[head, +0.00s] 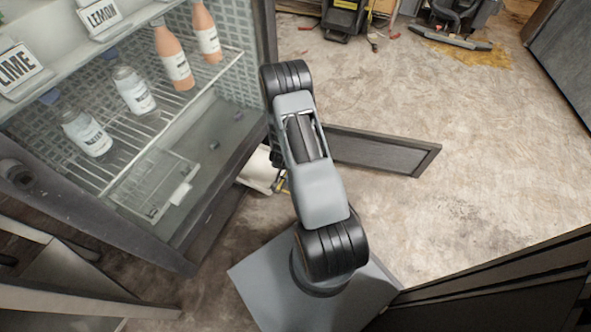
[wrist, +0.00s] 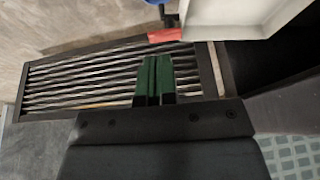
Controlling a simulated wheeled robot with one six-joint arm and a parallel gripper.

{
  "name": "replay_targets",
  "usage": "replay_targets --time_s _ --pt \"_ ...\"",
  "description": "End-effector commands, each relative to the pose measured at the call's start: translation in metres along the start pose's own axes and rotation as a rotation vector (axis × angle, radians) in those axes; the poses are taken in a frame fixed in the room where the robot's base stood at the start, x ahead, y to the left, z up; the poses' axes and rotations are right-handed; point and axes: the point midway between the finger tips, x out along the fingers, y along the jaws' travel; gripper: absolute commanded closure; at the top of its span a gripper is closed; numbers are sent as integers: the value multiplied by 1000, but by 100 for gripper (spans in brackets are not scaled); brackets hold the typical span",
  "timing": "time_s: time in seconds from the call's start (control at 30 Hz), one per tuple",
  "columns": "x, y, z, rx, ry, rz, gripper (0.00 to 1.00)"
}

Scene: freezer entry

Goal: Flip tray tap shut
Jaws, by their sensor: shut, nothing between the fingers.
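A white tray (wrist: 235,18) is at the top of the wrist view, right of centre. A red piece (wrist: 165,35) and a small dark part (wrist: 168,20) are at its left end; they look like the tap, but I cannot tell how its lever is turned. My gripper (wrist: 153,62) has its green fingers together and empty, and in the picture their tips lie just below the red piece, apart from it. In the head view, part of the white tray (head: 258,172) shows low beside the cabinet. My arm hides the gripper and most of the tap area there.
A glass-fronted cabinet (head: 215,215) with bottles (head: 135,90) on a wire shelf stands at the left in the head view. A dark-framed panel (head: 385,150) sticks out low behind my arm. A slatted grille (wrist: 95,75) lies behind my fingers. Open floor (head: 480,150) is at the right.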

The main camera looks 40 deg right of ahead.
Motion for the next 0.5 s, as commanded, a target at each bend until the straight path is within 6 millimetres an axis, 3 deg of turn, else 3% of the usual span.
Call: replay_targets --time_s 0.13,0.5 --pt "15 10 7 17 5 26 100" --pt "16 11 7 19 7 29 100"
